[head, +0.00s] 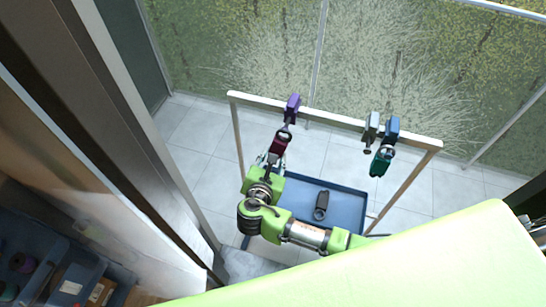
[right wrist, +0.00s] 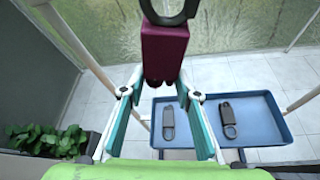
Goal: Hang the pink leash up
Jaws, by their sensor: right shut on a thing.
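The pink leash is a dark magenta block (head: 280,145) with a dark grey ring at its upper end. My right gripper (head: 271,161) is shut on its lower end, just below the left part of the rail. In the right wrist view the leash (right wrist: 164,48) stands up between the fingers (right wrist: 163,92), its ring at the top edge. The ring is close to the grey hook under a purple holder (head: 293,104) on the rail (head: 335,118). I cannot tell whether the ring is on the hook. My left gripper is not in view.
A grey holder (head: 371,125) and a blue holder (head: 392,126) sit further right on the rail; a teal leash (head: 381,162) hangs there. A blue tray (head: 347,193) below holds two grey clip-like things (right wrist: 168,123) (right wrist: 229,121). A plant (right wrist: 45,139) stands at left.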

